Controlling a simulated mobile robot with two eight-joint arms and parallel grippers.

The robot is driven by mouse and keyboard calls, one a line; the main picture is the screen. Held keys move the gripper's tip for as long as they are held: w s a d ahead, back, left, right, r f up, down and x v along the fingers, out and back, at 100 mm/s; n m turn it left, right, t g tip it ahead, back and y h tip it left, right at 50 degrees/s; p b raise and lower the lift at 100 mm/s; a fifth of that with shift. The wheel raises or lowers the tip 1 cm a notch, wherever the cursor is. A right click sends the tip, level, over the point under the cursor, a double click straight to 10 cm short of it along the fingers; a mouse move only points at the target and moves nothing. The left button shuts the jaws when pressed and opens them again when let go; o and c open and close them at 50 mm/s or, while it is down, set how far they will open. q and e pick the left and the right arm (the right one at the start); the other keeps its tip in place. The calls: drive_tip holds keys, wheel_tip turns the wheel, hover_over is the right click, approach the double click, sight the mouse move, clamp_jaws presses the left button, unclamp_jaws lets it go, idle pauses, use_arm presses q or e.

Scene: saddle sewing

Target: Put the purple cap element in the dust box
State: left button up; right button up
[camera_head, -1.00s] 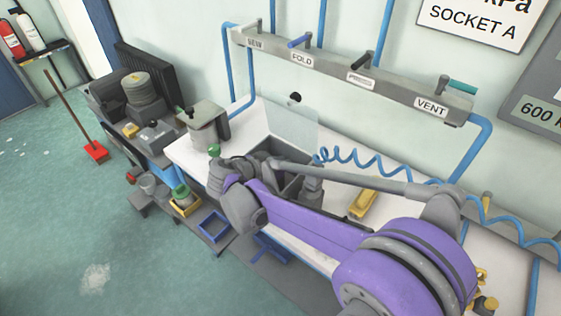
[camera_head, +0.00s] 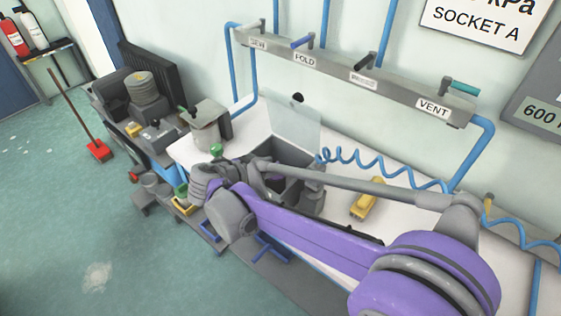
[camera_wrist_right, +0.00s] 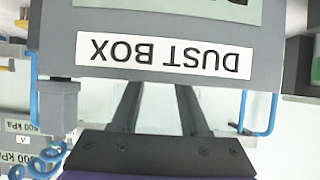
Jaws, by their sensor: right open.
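The dust box (camera_wrist_right: 165,52) fills the top of the right wrist view, with its label upside down. In the head view an open grey box (camera_head: 291,194) on the white bench looks like the same box. My right gripper (camera_wrist_right: 159,104) is open, with its two fingers apart and nothing seen between them. Its fingertips meet the box's edge in the picture and are hidden behind it. In the head view my right arm reaches in from the lower right to the near left side of the box, and its fingers are hard to make out. The purple cap element does not show.
A yellow object (camera_head: 366,200) lies on the bench right of the box. A clear panel (camera_head: 292,125) rises behind the box. A blue coiled hose (camera_head: 375,165) and labelled pipe rail (camera_head: 355,75) run along the wall.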

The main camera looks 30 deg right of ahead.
drive_tip(key=v, duration=0.6)
drive_tip(key=shift+a+r, duration=0.15)
drive_tip(key=shift+a, duration=0.1)
drive_tip(key=shift+s, duration=0.15)
idle(0.7)
